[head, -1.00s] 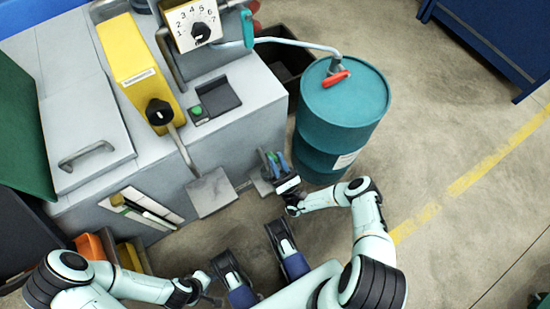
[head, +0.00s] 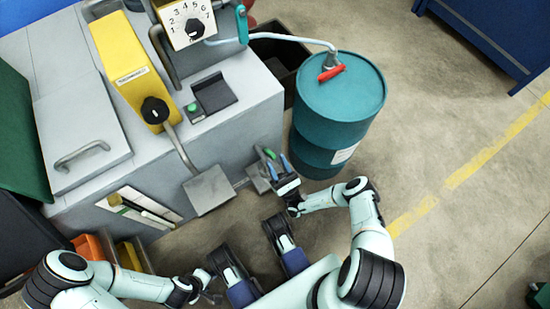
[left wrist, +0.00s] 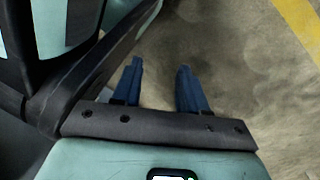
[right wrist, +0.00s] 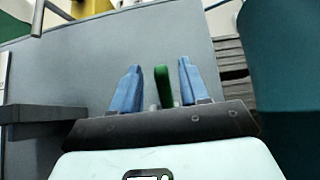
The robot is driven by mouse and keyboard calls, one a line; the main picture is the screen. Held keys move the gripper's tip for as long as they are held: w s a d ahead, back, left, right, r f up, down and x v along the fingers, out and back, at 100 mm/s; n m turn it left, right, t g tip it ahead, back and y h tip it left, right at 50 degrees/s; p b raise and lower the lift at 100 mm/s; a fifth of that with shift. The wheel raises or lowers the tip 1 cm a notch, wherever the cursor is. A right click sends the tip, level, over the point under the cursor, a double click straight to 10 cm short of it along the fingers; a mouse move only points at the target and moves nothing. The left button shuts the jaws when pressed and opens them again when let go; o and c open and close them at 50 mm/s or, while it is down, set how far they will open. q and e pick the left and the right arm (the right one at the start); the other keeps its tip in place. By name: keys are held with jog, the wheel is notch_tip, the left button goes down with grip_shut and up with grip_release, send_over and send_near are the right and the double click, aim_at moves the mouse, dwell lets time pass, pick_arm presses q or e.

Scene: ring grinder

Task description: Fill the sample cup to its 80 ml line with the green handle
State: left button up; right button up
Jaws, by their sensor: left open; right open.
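The green handle (right wrist: 163,87) stands between the two blue fingers of my right gripper (right wrist: 157,84) in the right wrist view, with gaps visible on both sides. In the head view, the green handle (head: 271,153) shows as a small green tip by my right gripper (head: 275,164), low in front of the grey machine. The right gripper is open. My left gripper (left wrist: 160,70) is open and empty above bare floor. I cannot make out a sample cup or an 80 ml line.
A teal drum (head: 338,100) with a red lever (head: 331,73) stands right of the grey machine (head: 240,135). A hose (head: 285,37) runs above it to a teal handle (head: 242,25). A grey plate (head: 209,190) sticks out at the machine's front.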

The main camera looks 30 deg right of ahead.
pick_arm(q)
jog(key=s, duration=0.1)
jog(key=f+b, duration=0.1)
jog(key=s+g, duration=0.1)
jog(key=shift+s+a+f, duration=0.15)
jog(key=shift+s+f, duration=0.1)
jog(key=shift+s, duration=0.1)
pick_arm(e)
jog(key=v, duration=1)
jog(key=shift+s+f, duration=0.25)
jog(key=shift+f, duration=0.05)
